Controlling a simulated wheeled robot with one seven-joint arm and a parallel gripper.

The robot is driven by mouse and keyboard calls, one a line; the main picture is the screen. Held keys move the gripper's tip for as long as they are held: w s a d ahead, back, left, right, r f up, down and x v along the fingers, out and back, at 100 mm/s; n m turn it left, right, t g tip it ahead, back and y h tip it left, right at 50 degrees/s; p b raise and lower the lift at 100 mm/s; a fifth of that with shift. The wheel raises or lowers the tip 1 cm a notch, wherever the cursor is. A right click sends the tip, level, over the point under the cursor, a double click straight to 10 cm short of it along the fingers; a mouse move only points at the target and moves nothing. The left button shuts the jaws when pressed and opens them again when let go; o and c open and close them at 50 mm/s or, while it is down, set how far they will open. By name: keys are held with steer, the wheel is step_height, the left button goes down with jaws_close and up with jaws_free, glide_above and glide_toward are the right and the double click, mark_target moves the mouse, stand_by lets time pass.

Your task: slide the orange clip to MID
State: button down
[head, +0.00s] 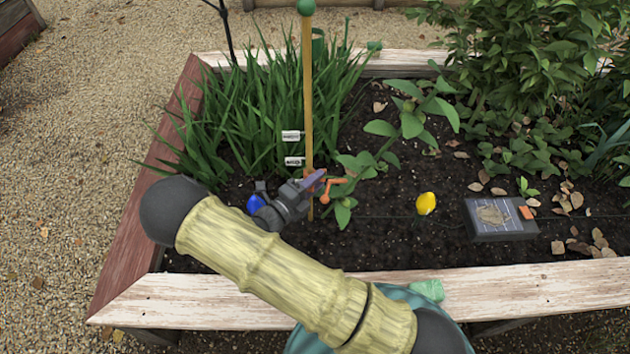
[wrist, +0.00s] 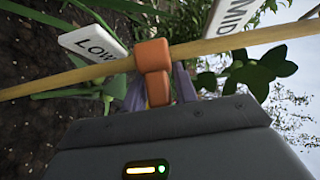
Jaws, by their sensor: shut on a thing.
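The orange clip (wrist: 152,55) sits around the yellow stake (wrist: 60,80) in the wrist view. It lies between the LOW label (wrist: 93,43) and the MID label (wrist: 235,14), close beside LOW. My gripper (wrist: 158,90) is shut on the clip's tab, with a purple finger on each side. In the head view the stake (head: 307,85) stands upright with a green ball on top. My gripper (head: 316,181) is at its lower part, partly hiding the clip (head: 334,187). Two white labels show there, an upper one (head: 291,136) and a lower one (head: 294,161), their text too small to read.
Long green leaves (head: 255,110) crowd the stake's left and back. A leafy plant (head: 412,115) stands to the right. A yellow bulb-like thing (head: 426,204) and a dark panel box (head: 500,218) sit on the soil. A wooden rim (head: 200,300) bounds the bed in front.

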step_height(320, 180, up, 6)
steer(key=p, duration=0.5)
steer(key=shift+f+p, duration=0.1)
steer(key=shift+p, duration=0.3)
steer(key=c, duration=1.3)
jaws_free()
steer(key=shift+a, duration=0.1)
steer(key=p+v, duration=0.2)
steer(key=v, duration=1.5)
steer(key=shift+s, duration=0.3)
